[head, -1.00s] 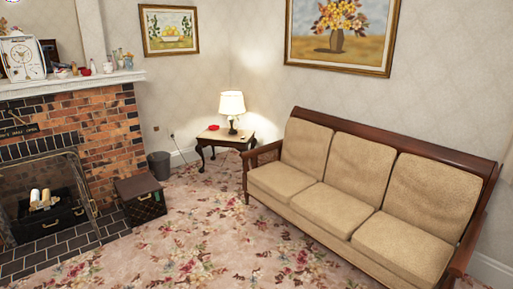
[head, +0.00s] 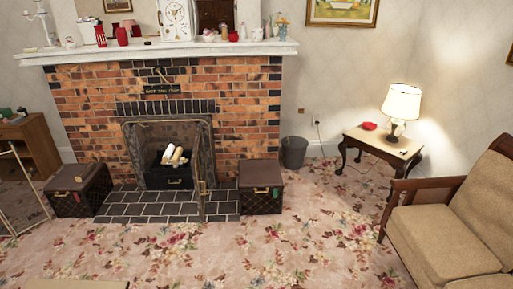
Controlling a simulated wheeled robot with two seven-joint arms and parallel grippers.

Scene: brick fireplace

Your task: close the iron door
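The brick fireplace (head: 95,95) stands at centre left in the head view. Its dark firebox has a metal frame. An iron door (head: 203,168) at the right side of the opening stands swung outward over the dark tiled hearth (head: 150,206), seen nearly edge-on. Another dark panel (head: 137,150) shows at the left side of the opening; I cannot tell its exact angle. Pale logs (head: 173,155) sit inside on a dark grate box (head: 167,175). Neither of my grippers is in view.
Checked boxes stand left (head: 78,190) and right (head: 260,188) of the hearth. A grey bin (head: 294,152), a lamp table (head: 375,147) and a sofa (head: 455,225) are to the right. The floral carpet (head: 270,255) before the hearth is clear.

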